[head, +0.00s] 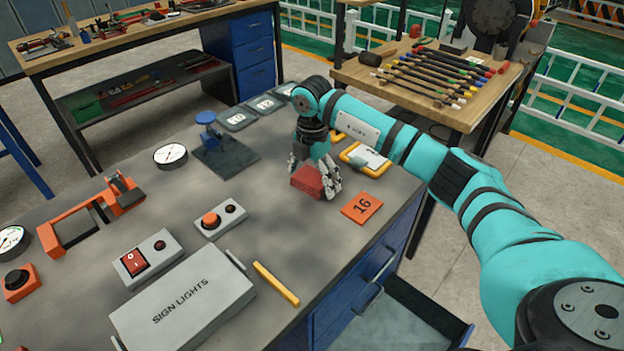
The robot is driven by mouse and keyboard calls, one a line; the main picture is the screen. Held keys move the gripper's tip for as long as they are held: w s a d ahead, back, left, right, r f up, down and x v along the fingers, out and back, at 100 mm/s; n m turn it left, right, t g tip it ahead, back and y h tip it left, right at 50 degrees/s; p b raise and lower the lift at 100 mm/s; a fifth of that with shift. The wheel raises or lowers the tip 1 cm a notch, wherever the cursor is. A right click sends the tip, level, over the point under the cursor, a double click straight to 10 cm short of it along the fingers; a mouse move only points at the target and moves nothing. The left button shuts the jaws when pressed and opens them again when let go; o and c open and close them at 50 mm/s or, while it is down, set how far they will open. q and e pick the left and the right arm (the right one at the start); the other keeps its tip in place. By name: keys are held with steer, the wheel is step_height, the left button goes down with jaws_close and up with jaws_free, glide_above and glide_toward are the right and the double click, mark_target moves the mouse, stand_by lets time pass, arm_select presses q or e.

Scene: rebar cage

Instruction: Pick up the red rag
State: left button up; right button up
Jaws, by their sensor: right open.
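The red rag (309,181) is a small folded red block on the grey worktop, right of the middle. My right gripper (317,187) is directly above and around it, pointing down, with its fingers open on either side of the rag. The fingers hide part of the rag, and I cannot tell whether they touch it. My left gripper is not in the head view.
A blue vise-like tool (216,138) stands to the left. A grey box (184,307) and a drawer (391,319) standing open are in front.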

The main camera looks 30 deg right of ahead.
steer(key=shift+c, duration=0.4)
steer(key=c, duration=1)
steer(key=shift+o, duration=0.2)
steer(key=shift+r, duration=0.15)
